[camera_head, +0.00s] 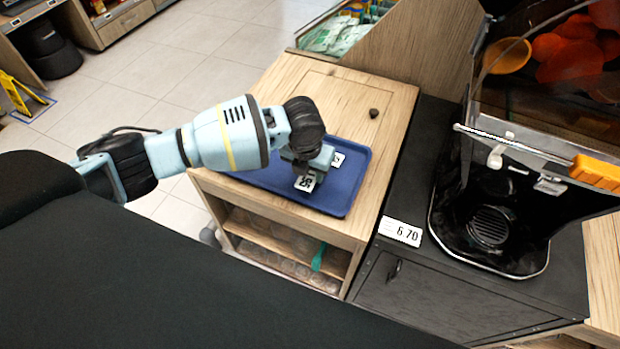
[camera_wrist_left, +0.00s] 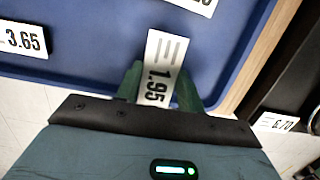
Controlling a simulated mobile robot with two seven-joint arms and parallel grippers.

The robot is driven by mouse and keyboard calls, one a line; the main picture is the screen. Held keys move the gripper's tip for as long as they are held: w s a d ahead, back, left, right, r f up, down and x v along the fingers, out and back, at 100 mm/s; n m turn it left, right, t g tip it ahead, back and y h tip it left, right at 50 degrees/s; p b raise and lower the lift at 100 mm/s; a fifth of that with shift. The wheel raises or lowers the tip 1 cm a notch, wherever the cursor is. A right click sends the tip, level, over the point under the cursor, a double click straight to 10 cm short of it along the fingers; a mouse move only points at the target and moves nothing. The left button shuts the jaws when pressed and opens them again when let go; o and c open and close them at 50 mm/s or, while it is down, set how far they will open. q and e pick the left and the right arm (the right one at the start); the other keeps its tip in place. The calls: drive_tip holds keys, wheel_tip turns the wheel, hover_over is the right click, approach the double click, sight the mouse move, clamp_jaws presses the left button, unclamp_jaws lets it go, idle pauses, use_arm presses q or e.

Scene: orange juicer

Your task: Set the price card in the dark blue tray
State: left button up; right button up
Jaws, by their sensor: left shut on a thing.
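My left gripper (camera_head: 309,170) is shut on a white price card (camera_head: 305,184) over the dark blue tray (camera_head: 335,203). In the left wrist view the held card (camera_wrist_left: 160,72) reads 1.95 and sits between the green fingers (camera_wrist_left: 160,92). The tray (camera_wrist_left: 95,60) lies behind it there. I cannot tell if the card touches the tray floor. A card reading 3.65 (camera_wrist_left: 22,40) lies in the tray at the left of the wrist view. Another card (camera_wrist_left: 198,4) is cut off at the top edge. My right gripper is out of view.
The tray rests on a wooden cabinet top (camera_head: 380,125) with a small dark knob-like object (camera_head: 374,113). A 6.70 price card (camera_head: 401,233) is on the black counter at the right, by the juicer (camera_head: 490,215). Cabinet shelves (camera_head: 285,250) are below.

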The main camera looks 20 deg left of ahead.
sight(310, 177)
use_arm(q)
wheel_tip(310, 177, down, 3)
drive_tip(key=shift+s+d+f, duration=0.1)
drive_tip(key=shift+d, duration=0.05)
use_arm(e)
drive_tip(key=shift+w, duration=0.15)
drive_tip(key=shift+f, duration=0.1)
use_arm(q)
drive_tip(key=shift+f, duration=0.2)
drive_tip(key=o, duration=1)
drive_tip(key=shift+c, duration=0.2)
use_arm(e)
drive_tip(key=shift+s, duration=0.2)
use_arm(q)
drive_tip(key=shift+r, duration=0.1)
drive_tip(key=r, duration=0.3)
drive_tip(key=s+r+p, duration=0.1)
drive_tip(key=r, duration=0.6)
drive_tip(key=shift+s+r, duration=0.25)
drive_tip(key=shift+r, duration=0.05)
drive_tip(key=shift+s+r, duration=0.2)
drive_tip(key=shift+r, duration=0.5)
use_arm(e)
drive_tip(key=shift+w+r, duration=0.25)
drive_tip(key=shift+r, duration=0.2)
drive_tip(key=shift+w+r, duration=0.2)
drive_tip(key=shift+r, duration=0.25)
